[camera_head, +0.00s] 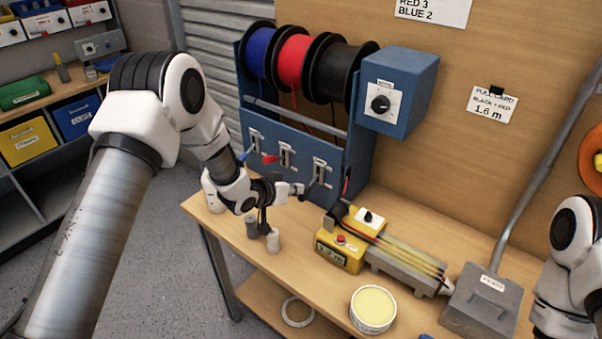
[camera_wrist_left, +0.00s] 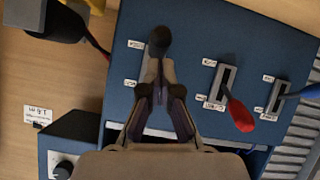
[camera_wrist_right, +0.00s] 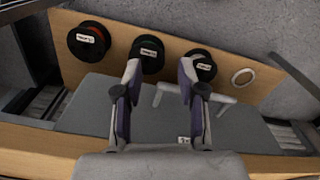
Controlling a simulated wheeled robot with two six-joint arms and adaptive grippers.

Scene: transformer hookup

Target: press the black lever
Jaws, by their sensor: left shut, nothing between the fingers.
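The black lever (camera_head: 308,187) is on the right of the blue rack's front panel. Its dark knob (camera_wrist_left: 159,40) shows just past my left fingertips in the left wrist view. My left gripper (camera_head: 297,189) is shut and empty, with its tips at the lever. In the left wrist view the gripper (camera_wrist_left: 158,75) covers much of the lever's slot, and I cannot tell whether it touches the knob. My right gripper (camera_wrist_right: 160,72) is open and empty in the right wrist view, above a grey surface. Only its arm shows in the head view.
The red lever (camera_head: 269,158) and blue lever (camera_head: 244,155) are left of the black one. Blue, red and black spools (camera_head: 338,70) hang above. A yellow box (camera_head: 340,252) with a red button, a grey channel, a round tin (camera_head: 373,308) and a grey box (camera_head: 484,300) crowd the bench.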

